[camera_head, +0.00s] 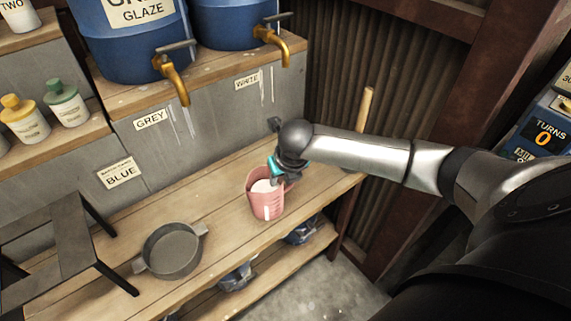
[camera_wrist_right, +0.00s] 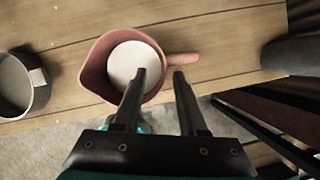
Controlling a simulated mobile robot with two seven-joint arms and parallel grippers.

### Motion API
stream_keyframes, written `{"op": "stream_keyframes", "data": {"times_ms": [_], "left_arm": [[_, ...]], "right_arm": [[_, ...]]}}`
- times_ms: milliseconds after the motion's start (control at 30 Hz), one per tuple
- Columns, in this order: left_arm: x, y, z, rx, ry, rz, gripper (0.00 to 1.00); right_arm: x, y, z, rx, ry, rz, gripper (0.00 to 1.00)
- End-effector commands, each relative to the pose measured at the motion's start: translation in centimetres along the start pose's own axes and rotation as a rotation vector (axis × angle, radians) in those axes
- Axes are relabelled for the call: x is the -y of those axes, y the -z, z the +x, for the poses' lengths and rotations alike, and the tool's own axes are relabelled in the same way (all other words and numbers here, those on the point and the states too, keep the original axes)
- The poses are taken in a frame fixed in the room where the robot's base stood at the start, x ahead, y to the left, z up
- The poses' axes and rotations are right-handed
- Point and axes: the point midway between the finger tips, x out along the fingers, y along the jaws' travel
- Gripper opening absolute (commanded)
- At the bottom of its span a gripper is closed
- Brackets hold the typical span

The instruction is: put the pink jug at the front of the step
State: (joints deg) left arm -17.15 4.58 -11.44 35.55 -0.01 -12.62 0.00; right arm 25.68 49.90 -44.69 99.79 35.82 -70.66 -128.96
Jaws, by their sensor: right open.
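The pink jug (camera_head: 268,205) stands upright on the wooden bench, with white contents inside. In the right wrist view the pink jug (camera_wrist_right: 98,66) is seen from above, with its handle pointing right. My right gripper (camera_head: 281,170) is at the jug's back right, by the handle. In the right wrist view the right gripper (camera_wrist_right: 160,76) is open, one fingertip over the jug's mouth and the other near the handle. It partly hides the jug's rim. A dark step-like stand (camera_head: 62,240) with thin legs is at the left. My left gripper is not in view.
A grey two-handled pan (camera_head: 172,252) sits on the wooden bench (camera_head: 217,222) between stand and jug. Blue barrels with brass taps (camera_head: 174,80) stand above, behind the bench. Yellow- and green-capped bottles (camera_head: 66,104) are at the left. A wooden handle (camera_head: 365,115) rises at the right.

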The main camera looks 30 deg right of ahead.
Motion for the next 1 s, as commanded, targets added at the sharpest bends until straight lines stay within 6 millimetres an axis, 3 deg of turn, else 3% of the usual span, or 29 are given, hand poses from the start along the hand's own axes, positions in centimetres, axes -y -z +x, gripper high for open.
{"op": "stream_keyframes", "data": {"times_ms": [33,200,400,1000], "left_arm": [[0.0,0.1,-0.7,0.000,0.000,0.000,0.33],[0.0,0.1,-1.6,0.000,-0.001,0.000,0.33],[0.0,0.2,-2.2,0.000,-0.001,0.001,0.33],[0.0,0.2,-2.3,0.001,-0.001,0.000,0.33]], "right_arm": [[0.1,-0.2,-1.4,0.002,0.001,-0.003,0.42],[0.1,-0.1,-4.6,0.001,0.001,-0.002,0.42],[0.0,0.0,-6.9,-0.001,0.000,0.000,0.42],[0.0,0.0,-7.5,-0.001,0.000,0.001,0.42]]}}
